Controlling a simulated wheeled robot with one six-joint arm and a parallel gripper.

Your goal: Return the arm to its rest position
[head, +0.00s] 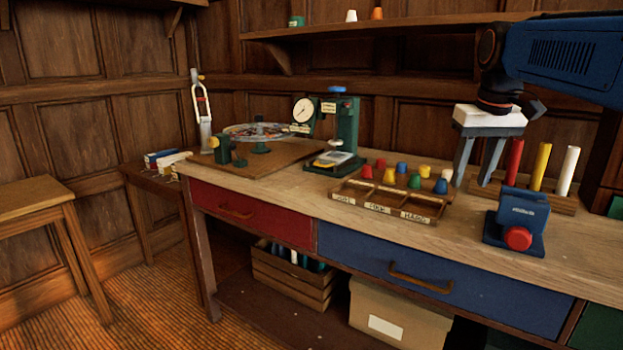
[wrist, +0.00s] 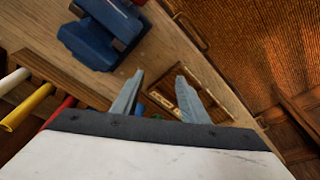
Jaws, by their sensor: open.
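My gripper (head: 472,183) hangs from my blue arm at the right of the head view, with a white body and two grey fingers pointing down. It also shows in the wrist view (wrist: 160,82), where the two fingers stand apart with nothing between them. It is over the workbench (head: 300,200), between the sorting tray (head: 387,206) and the wooden holder (head: 558,201) with red, yellow and white sticks. Whether the fingertips touch the bench is hard to tell.
A blue device with a red knob (head: 517,238) stands close in front of my gripper. Several coloured pegs (head: 415,181) stand by the tray. A green dial gauge stand (head: 345,127) is farther left. A wall shelf (head: 400,24) runs behind.

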